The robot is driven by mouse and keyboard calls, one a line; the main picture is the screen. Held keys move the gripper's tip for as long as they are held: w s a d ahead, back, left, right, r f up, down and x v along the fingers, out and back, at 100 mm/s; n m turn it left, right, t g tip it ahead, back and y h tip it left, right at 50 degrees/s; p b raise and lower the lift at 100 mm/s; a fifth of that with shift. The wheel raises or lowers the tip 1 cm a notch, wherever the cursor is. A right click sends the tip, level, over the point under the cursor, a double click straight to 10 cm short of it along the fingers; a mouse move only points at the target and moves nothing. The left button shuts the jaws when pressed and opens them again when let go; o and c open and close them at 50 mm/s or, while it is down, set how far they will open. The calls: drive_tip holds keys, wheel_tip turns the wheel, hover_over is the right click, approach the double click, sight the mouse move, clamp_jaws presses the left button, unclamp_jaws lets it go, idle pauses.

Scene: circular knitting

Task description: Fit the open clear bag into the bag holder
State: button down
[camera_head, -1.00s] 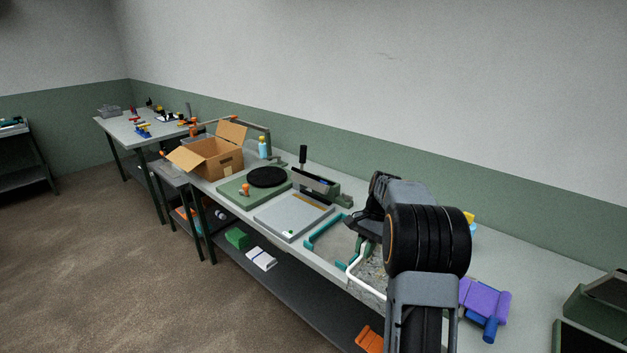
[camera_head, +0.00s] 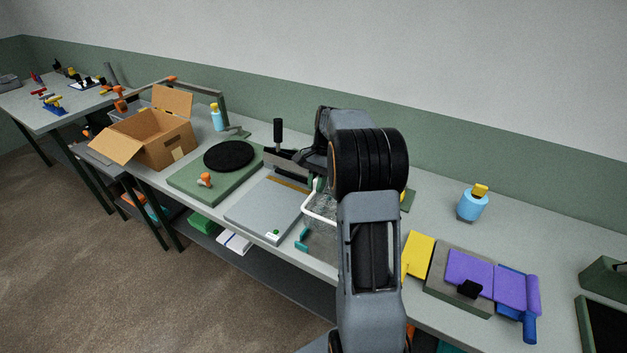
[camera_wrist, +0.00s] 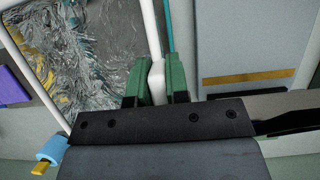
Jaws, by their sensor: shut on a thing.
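My gripper (camera_wrist: 157,85) has green fingers shut on the white rim of the open clear bag. The bag's crinkled film (camera_wrist: 95,50) hangs within the rim at the left of the wrist view. In the head view the bag (camera_head: 322,238) shows as a see-through mesh beside my arm, which hides part of it. The bag holder, a teal bracket (camera_head: 302,238), lies at the bench's front edge, partly behind the bag. A thin teal bar (camera_wrist: 170,28) also shows just right of the rim in the wrist view. I cannot tell whether bag and holder touch.
A grey plate (camera_head: 262,212) with a brown strip is just left of the holder. Beyond it are a green base with black disc (camera_head: 229,155) and an open carton (camera_head: 160,140). Right of my arm are a yellow sheet (camera_head: 418,252), purple item (camera_head: 470,268) and blue bottle (camera_head: 472,205).

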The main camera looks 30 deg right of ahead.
sight(319, 202)
drive_tip(key=shift+s+d+r, duration=0.1)
idle(0.3)
drive_tip(key=shift+f+b, duration=1.35)
drive_tip(key=shift+f, duration=1.6)
drive_tip(key=shift+p, duration=0.65)
drive_tip(key=shift+f+b, duration=0.95)
drive_tip(key=shift+f, duration=0.95)
drive_tip(key=c, duration=1)
unclamp_jaws()
drive_tip(key=shift+c, duration=0.2)
drive_tip(key=v, duration=1.3)
drive_tip(key=shift+r, duration=0.45)
